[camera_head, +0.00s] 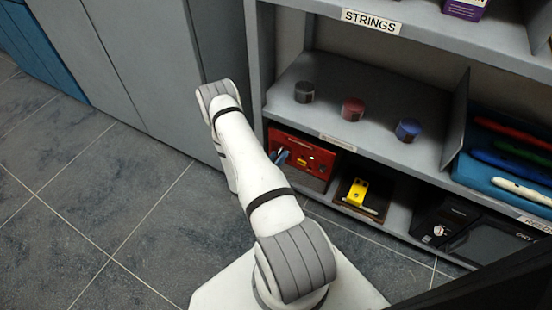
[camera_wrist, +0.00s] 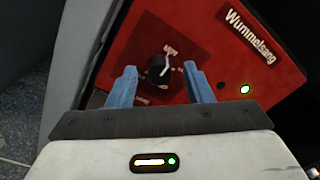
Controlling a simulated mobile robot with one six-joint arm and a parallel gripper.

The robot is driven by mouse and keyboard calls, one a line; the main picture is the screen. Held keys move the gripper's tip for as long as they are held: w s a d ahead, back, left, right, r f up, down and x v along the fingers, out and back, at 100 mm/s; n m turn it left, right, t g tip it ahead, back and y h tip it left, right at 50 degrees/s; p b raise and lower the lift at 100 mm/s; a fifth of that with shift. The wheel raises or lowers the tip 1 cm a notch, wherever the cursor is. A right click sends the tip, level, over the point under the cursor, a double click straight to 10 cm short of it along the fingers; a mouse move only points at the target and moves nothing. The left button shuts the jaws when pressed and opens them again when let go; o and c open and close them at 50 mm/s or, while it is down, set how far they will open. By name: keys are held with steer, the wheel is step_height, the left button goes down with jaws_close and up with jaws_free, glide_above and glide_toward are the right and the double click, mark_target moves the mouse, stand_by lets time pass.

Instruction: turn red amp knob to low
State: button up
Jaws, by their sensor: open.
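The red amp (camera_head: 312,158) sits on the lower shelf, partly hidden by my arm in the head view. In the wrist view its red face (camera_wrist: 215,50) fills much of the picture, tilted, with a "Wummelsang" label and a lit green light. Its black knob (camera_wrist: 158,69) with a pale pointer mark sits on a darker square with small labels too blurred to read. My gripper (camera_wrist: 158,84) is open, with one blue finger on each side of the knob. I cannot tell whether the fingers touch it. In the head view my gripper (camera_head: 282,157) is at the amp's front.
A black pedal with a yellow part (camera_head: 357,192) stands right of the amp, and dark devices (camera_head: 450,222) farther right. Black, red and blue round tins (camera_head: 352,108) stand on the shelf above. Floor at left is clear.

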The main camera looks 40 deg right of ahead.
steer(key=shift+c, duration=0.5)
steer(key=c, duration=0.9)
steer(key=shift+a, duration=0.1)
